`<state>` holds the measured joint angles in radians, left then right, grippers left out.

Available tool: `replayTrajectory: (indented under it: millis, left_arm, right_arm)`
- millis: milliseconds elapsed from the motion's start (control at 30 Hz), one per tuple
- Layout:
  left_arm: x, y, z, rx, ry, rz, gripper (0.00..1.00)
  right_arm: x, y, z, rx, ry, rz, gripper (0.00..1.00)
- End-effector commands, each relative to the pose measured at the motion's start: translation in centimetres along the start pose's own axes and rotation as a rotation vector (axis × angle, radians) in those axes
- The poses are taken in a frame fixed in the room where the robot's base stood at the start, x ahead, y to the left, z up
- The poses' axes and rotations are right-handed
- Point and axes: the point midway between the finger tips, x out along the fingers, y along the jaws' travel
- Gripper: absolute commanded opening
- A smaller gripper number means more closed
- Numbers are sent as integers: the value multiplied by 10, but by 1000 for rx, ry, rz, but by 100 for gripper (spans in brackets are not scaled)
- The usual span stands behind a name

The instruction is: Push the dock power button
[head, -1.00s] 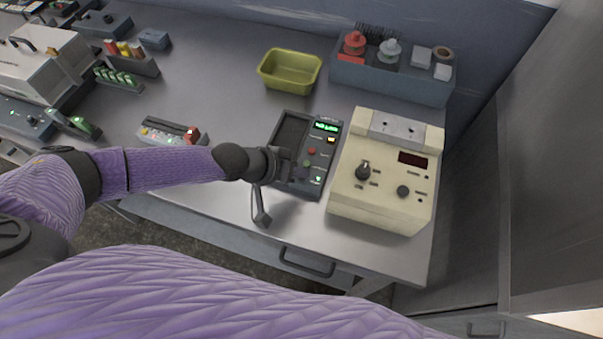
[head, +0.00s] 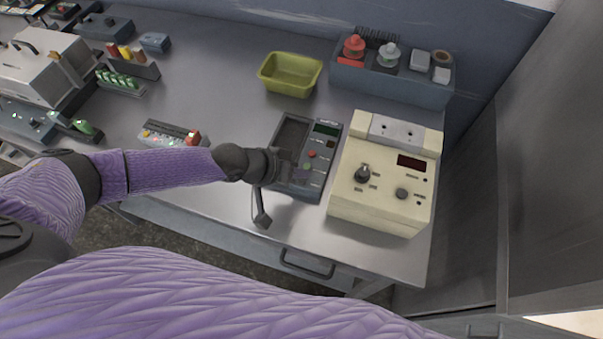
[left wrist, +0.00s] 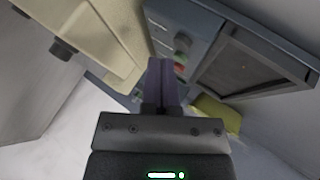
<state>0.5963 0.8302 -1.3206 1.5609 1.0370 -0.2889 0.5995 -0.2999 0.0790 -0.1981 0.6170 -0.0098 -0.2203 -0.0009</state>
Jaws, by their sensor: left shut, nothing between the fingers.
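The dock (head: 293,133) is a dark grey unit with a recessed bay on its left and a control strip on its right. Its display (head: 326,129) is dark. A red button (head: 311,153) sits on the strip; it also shows in the left wrist view (left wrist: 180,61). I cannot read which button is the power button. My left gripper (head: 301,172) is shut and empty, low over the lower controls of the dock. In the left wrist view its closed fingers (left wrist: 160,66) point at the control strip beside the red button. Contact cannot be told. My right gripper is out of view.
A cream instrument (head: 385,208) with knobs stands close to the right of the dock. A yellow-green bin (head: 290,88) and a blue-grey holder (head: 400,83) are behind. A small keyed unit (head: 172,136) lies left. The bench between bin and left-side equipment is clear.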

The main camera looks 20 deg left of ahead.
Motion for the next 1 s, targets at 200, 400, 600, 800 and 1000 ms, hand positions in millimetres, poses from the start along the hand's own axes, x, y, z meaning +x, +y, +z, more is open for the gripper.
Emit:
replayTrajectory:
  millis: [200, 400, 600, 800, 1000]
  left_arm:
    - [-2, 1, -1, 0, -1, 0, 0]
    - [-9, 7, -6, 0, 0, 0, 0]
    - [-30, 22, -22, 0, 0, 0, 0]
    - [-46, 33, -33, -1, 0, 0, 0]
    - [-43, 31, -31, -1, 0, 0, 0]
  right_arm:
    - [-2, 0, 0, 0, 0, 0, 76]
    - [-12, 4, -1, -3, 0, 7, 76]
    - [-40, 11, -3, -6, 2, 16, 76]
    - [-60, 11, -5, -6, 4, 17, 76]
    - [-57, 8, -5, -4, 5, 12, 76]
